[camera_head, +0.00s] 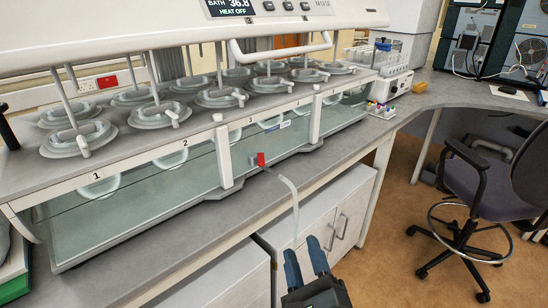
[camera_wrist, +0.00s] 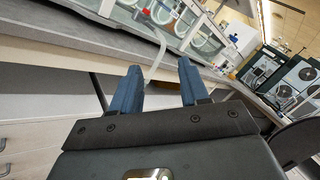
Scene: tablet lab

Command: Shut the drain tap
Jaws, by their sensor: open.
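The drain tap (camera_head: 260,159) has a red handle and sits low on the front of the water bath (camera_head: 150,185). A pale hose (camera_head: 294,205) curves from it over the bench edge and hangs down. The tap also shows small and red in the wrist view (camera_wrist: 147,75), with the hose (camera_wrist: 158,55) beside it; its handle angle is too small to tell there. My gripper (camera_head: 307,258) is below and in front of the tap, near the hose's lower end in the head view. In the wrist view my gripper (camera_wrist: 160,85) has its blue fingers apart, with nothing held between them.
The bench edge (camera_head: 200,240) runs between my gripper and the bath. Cabinets (camera_head: 330,215) stand below.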

